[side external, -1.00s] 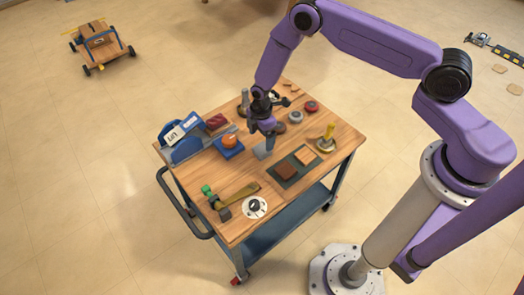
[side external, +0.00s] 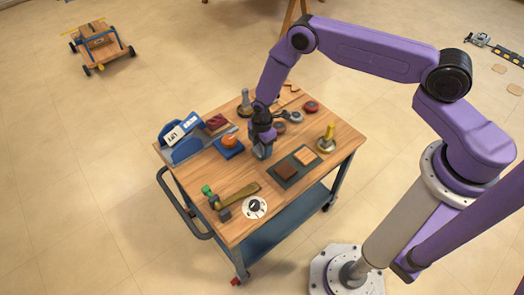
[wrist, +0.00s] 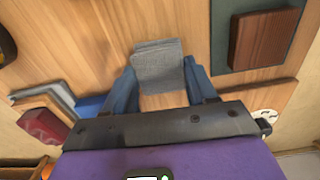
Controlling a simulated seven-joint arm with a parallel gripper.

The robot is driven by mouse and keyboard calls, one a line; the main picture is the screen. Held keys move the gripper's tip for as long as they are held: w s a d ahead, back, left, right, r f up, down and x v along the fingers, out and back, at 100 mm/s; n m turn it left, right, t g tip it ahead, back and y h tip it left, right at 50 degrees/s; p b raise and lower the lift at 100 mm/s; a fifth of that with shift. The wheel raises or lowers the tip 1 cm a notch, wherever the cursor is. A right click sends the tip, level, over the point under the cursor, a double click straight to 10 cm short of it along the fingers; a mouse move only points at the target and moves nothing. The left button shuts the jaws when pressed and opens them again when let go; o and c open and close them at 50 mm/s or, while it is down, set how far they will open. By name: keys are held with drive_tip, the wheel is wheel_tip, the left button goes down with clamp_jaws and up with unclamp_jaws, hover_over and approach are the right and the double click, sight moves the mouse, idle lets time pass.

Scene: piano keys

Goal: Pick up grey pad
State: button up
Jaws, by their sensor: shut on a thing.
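The grey pad (wrist: 158,65) is a small square piece with a cloth-like face, seen between my two blue fingers in the wrist view. My gripper (side external: 262,151) is shut on it, low over the middle of the wooden table. In the side external view the fingers mostly hide the pad. I cannot tell whether the pad touches the table.
A dark mat (side external: 285,181) with a brown block (side external: 286,171) and a lighter block (side external: 304,156) lies to the right. A blue base with an orange knob (side external: 229,141) is close on the left. A yellow-handled piece (side external: 328,135) and a white dial (side external: 254,208) stand nearby.

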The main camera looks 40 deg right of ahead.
sight(262, 148)
drive_tip(key=shift+r, duration=0.1)
drive_tip(key=shift+r, duration=0.45)
wheel_tip(262, 148, up, 2)
drive_tip(key=shift+r, duration=0.1)
drive_tip(key=s+d+r, duration=0.3)
drive_tip(key=s+r, duration=0.6)
drive_tip(key=s, duration=0.4)
drive_tip(key=shift+s+r, duration=0.35)
